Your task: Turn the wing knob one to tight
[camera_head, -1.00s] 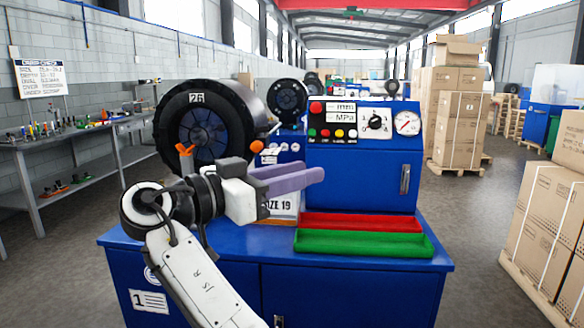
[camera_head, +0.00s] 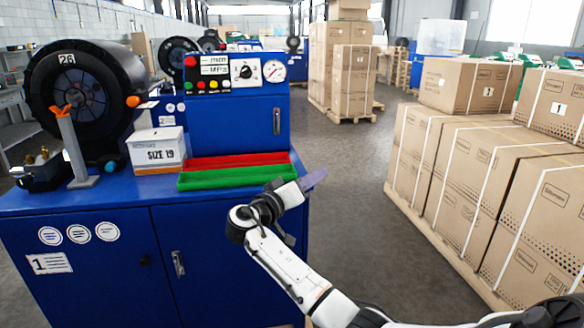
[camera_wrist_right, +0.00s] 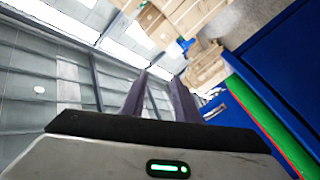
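The orange wing knob (camera_head: 62,110) sits on top of a slightly tilted grey post (camera_head: 74,150), at the left front of the blue crimper bench (camera_head: 95,240). It stands in front of the big black crimper head (camera_head: 70,95) marked 26. My right gripper (camera_head: 316,178) is far to the right of the knob, past the bench's right end, touching nothing. In the right wrist view its two purple fingers (camera_wrist_right: 159,98) stand apart with nothing between them. My left gripper is in no view.
A white SIZE 19 box (camera_head: 157,150) stands right of the post. A red tray (camera_head: 237,160) and a green tray (camera_head: 233,177) lie on the bench under the control panel (camera_head: 235,71). Strapped cartons (camera_head: 480,180) stand on a pallet at right. An open aisle (camera_head: 340,165) lies between.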

